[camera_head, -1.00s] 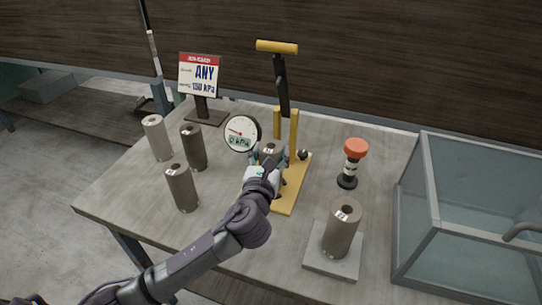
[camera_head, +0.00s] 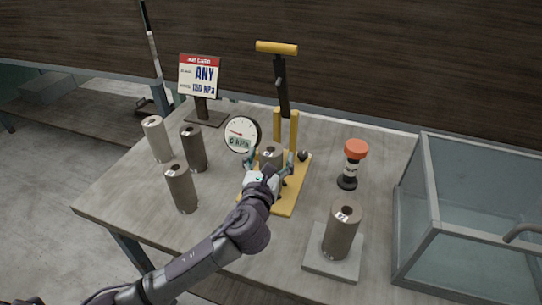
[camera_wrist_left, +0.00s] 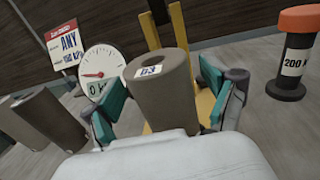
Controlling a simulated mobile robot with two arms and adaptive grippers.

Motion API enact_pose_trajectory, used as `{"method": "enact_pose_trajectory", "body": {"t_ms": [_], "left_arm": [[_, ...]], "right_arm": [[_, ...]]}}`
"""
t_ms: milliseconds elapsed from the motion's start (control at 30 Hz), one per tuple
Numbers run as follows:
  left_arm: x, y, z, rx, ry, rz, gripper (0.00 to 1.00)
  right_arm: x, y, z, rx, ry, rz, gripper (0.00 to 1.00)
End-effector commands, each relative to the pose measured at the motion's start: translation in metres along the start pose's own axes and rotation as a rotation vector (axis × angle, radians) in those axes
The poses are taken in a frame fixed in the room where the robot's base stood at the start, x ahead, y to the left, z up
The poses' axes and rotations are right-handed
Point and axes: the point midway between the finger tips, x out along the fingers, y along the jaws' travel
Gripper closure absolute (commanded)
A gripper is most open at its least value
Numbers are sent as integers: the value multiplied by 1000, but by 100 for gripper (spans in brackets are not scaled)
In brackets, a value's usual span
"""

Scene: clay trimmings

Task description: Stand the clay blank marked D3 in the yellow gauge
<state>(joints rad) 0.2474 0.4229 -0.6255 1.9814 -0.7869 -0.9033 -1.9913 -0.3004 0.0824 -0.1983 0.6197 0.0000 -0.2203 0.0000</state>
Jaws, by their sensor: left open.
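The clay blank marked D3 (camera_wrist_left: 163,98) stands upright in the yellow gauge (camera_head: 290,199); its label reads in the left wrist view. In the head view the top of the D3 blank (camera_head: 270,154) shows behind my left gripper (camera_head: 269,163). My left gripper is open, with one teal-padded finger on each side of the D3 blank, and gaps show beside the blank in the left wrist view (camera_wrist_left: 163,102). The blank's foot is hidden by my wrist. The gauge's round dial (camera_head: 241,134) reads 0 kPa. My right gripper is not in view.
Several other blanks stand on the table, including a grey-brown one (camera_head: 181,188) at front left and one (camera_head: 342,233) on a pale square plate (camera_head: 331,267). An orange-capped black weight (camera_head: 354,163) stands right of the gauge. A glass tank (camera_head: 470,225) takes the right side. A sign (camera_head: 200,75) reads ANY, 150 kPa.

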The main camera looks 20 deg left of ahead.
Motion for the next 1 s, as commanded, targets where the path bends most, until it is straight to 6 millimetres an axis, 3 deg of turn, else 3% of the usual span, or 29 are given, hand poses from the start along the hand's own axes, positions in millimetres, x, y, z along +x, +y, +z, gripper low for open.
{"method": "enact_pose_trajectory", "body": {"t_ms": [300, 500, 700, 1000], "left_arm": [[-66, 0, -3, -1, 5, -3, 15], [-100, 0, -2, 0, 3, -2, 15], [-113, 0, -1, 0, 2, 1, 15], [-114, 0, 0, 0, 1, 0, 15]], "right_arm": [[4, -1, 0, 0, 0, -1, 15], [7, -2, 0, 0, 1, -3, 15], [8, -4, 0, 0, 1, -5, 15], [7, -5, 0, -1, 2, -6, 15]]}}
